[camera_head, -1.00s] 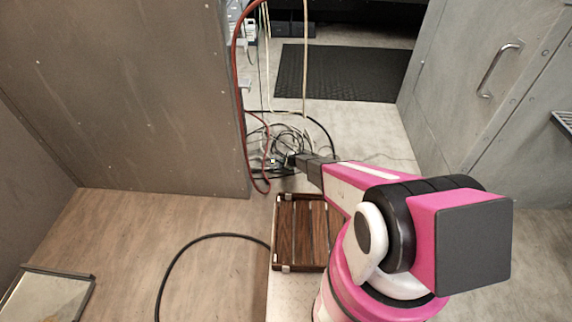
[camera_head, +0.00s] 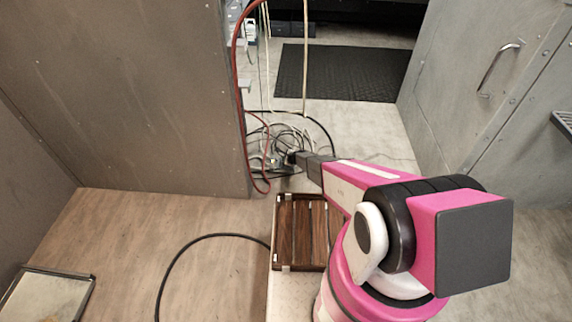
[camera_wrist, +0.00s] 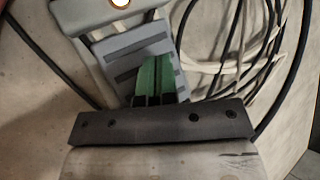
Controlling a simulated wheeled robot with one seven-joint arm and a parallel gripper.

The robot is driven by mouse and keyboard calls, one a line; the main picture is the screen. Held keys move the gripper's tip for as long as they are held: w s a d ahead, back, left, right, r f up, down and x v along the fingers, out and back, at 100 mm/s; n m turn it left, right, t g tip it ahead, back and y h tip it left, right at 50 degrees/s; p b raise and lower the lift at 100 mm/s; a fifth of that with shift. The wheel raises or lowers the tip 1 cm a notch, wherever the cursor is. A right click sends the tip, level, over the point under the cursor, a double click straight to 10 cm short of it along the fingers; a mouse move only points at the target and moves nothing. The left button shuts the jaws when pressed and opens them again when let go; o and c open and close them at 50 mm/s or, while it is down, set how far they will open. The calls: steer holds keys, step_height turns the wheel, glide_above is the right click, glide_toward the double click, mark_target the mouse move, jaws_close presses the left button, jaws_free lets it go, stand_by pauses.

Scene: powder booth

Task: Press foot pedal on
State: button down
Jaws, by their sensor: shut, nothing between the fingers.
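The foot pedal (camera_wrist: 130,50) is a grey housing with a dark ribbed tread, lying on the floor in the wrist view. A bright round lamp with an orange rim (camera_wrist: 121,3) shows at its far end. My gripper (camera_wrist: 155,75) is shut and empty, its green fingertips over the tread. They look to be at or on the tread; contact cannot be told for sure. In the head view the pedal (camera_head: 274,161) is small and partly hidden by my gripper (camera_head: 290,158) and cables.
Loose cables (camera_head: 292,136) coil beside the pedal, and a red hose (camera_head: 238,80) hangs at the left panel's edge. A black mat (camera_head: 345,72) lies beyond. A grey cabinet (camera_head: 490,100) stands right.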

steer(key=shift+r, duration=2.2)
steer(key=shift+s+r, duration=0.15)
steer(key=shift+r, duration=0.05)
steer(key=s+d+r+n+g, duration=0.1)
steer(key=s+d+r+n, duration=0.15)
steer(key=r, duration=0.45)
steer(key=s+d+r+n+g, duration=0.1)
steer(key=s+d+r+n, duration=0.2)
steer(key=r, duration=0.5)
steer(key=s+d+r+n+g+h, duration=0.1)
steer(key=s+d+r+n, duration=0.3)
steer(key=s+r, duration=0.5)
steer(key=s+d+r+n+g+h, duration=0.2)
steer(key=s+d+r+n, duration=0.3)
steer(key=s+r, duration=0.5)
steer(key=s+d+r+n+g+h, duration=0.1)
steer(key=s+d+r+n, duration=0.3)
steer(key=s+d+r, duration=0.4)
steer(key=s+r+h, duration=0.1)
steer(key=s+r, duration=0.1)
steer(key=s, duration=0.1)
steer(key=shift+d+g+h, duration=0.15)
steer(key=shift+g+h, duration=0.15)
steer(key=shift+g, duration=0.1)
